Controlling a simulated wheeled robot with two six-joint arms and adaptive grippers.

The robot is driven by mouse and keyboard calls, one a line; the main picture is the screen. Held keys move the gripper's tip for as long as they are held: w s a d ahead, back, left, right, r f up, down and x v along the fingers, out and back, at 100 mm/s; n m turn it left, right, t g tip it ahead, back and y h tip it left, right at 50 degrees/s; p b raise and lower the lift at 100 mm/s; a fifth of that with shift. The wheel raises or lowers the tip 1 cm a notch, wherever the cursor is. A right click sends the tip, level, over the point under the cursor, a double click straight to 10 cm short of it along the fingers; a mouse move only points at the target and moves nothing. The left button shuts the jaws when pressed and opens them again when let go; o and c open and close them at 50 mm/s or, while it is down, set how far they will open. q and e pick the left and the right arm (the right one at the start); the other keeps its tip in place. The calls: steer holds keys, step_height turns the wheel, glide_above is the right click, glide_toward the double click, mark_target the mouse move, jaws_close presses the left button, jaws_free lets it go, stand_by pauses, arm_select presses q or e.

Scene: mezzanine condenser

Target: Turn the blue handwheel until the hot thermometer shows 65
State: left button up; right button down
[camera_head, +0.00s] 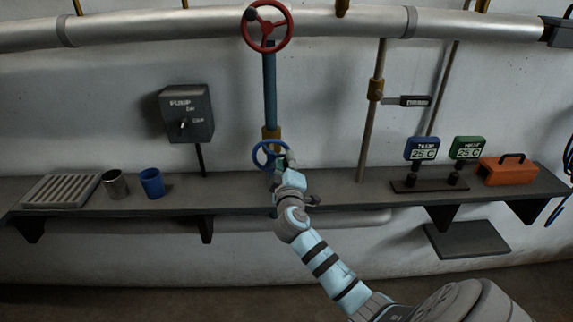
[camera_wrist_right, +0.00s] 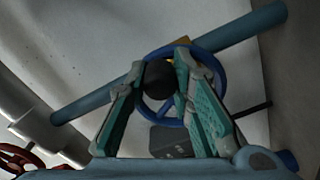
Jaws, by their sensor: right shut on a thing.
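The blue handwheel (camera_head: 256,154) is on a vertical blue pipe, low above the shelf; its rim also shows in the right wrist view (camera_wrist_right: 221,78). My right gripper (camera_head: 286,161) is at the wheel's right side. In the wrist view, its fingers (camera_wrist_right: 173,78) are shut on the wheel's dark round knob (camera_wrist_right: 158,75). Two thermometer displays stand at the right of the shelf: a blue-framed one (camera_head: 422,150) and a green-framed one (camera_head: 468,148). Both appear to read 25 C. Their labels are too small to read surely. My left gripper is not in view.
A red handwheel (camera_head: 268,29) is higher on the same pipe. A switch box (camera_head: 186,112) stands left.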

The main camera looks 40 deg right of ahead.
steer(key=shift+f, duration=0.1)
steer(key=c, duration=1.4)
jaws_free()
steer(key=v, duration=1.2)
steer(key=shift+a, duration=0.15)
